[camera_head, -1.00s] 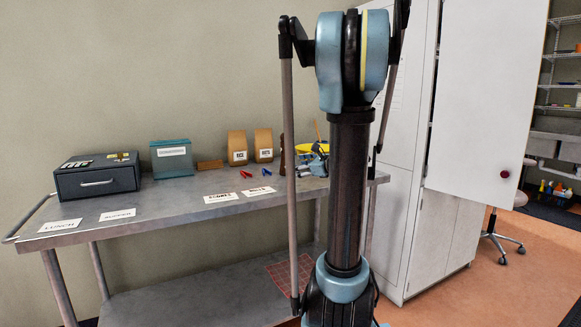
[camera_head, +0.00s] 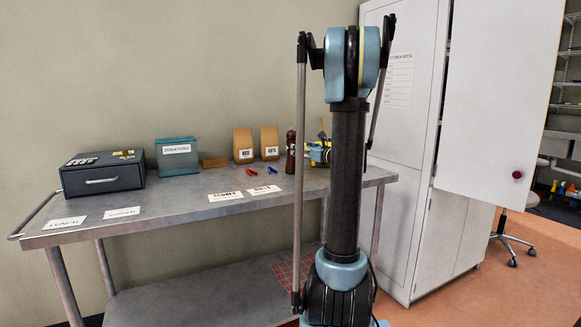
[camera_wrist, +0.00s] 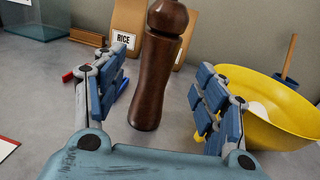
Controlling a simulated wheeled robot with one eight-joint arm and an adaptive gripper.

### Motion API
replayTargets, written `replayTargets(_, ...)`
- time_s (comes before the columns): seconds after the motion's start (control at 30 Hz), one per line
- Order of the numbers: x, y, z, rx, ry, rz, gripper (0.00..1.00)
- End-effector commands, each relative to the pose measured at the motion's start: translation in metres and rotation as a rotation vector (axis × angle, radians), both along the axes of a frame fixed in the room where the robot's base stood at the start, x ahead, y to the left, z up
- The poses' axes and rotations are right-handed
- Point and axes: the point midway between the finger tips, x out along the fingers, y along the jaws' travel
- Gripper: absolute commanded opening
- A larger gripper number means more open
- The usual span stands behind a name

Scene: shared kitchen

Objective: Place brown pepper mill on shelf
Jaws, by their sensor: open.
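The brown pepper mill (camera_wrist: 156,75) stands upright on the metal table in the wrist view, between my open fingers and a little beyond them. My gripper (camera_wrist: 163,85) is open on both sides of the mill, and I see no finger closed on it. In the head view the mill (camera_head: 291,150) shows as a dark upright shape beside my arm. My gripper is mostly hidden there behind my arm, with a bit of it showing by the yellow bowl. A lower shelf (camera_head: 190,295) runs under the table top.
A yellow bowl (camera_wrist: 270,112) stands close by my right finger. Two brown bags (camera_head: 243,143), a teal donations box (camera_head: 177,158) and a dark cash box (camera_head: 102,175) stand along the back. Red and blue clips and paper labels lie on the table. A tall white cabinet (camera_head: 400,150) stands right.

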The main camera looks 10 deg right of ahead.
Motion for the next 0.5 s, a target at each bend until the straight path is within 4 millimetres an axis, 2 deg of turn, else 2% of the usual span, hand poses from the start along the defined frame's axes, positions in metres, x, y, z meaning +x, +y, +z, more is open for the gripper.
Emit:
replayTargets(0.13, 0.017, 0.010, 0.000, 0.000, 0.000, 0.002, 0.65)
replayTargets(0.5, 0.036, 0.021, 0.000, -0.001, 0.000, 0.002, 0.65)
